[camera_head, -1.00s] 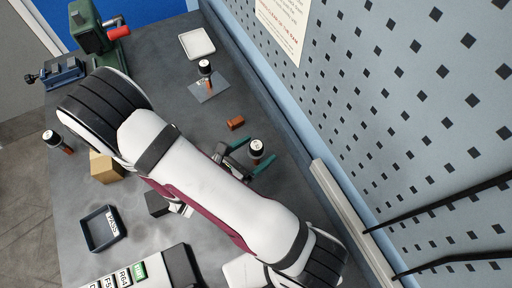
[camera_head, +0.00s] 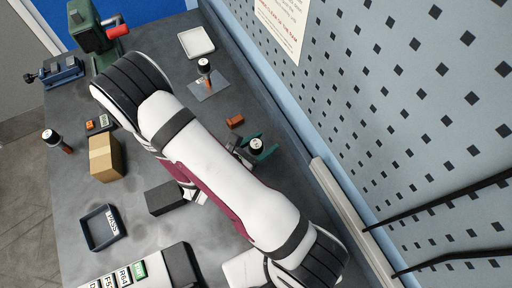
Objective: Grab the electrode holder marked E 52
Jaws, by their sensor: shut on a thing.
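My gripper (camera_head: 252,150) has green fingers and is shut on an electrode holder (camera_head: 256,146) with a black body and a white round top, right of my arm. The marking on its top is too small to read. A second holder (camera_head: 205,68) with a white top and a copper-coloured part stands on a grey plate (camera_head: 208,86) farther back. A third holder (camera_head: 50,137) stands at the left edge of the bench. I cannot read which one is marked E 52.
A cardboard box (camera_head: 105,160), a black block (camera_head: 165,198) and a tray labelled PASS (camera_head: 88,240) are left of my arm. A copper block (camera_head: 235,121) lies behind my gripper. A white dish (camera_head: 196,43) is at the back. A perforated wall panel (camera_head: 400,110) bounds the right.

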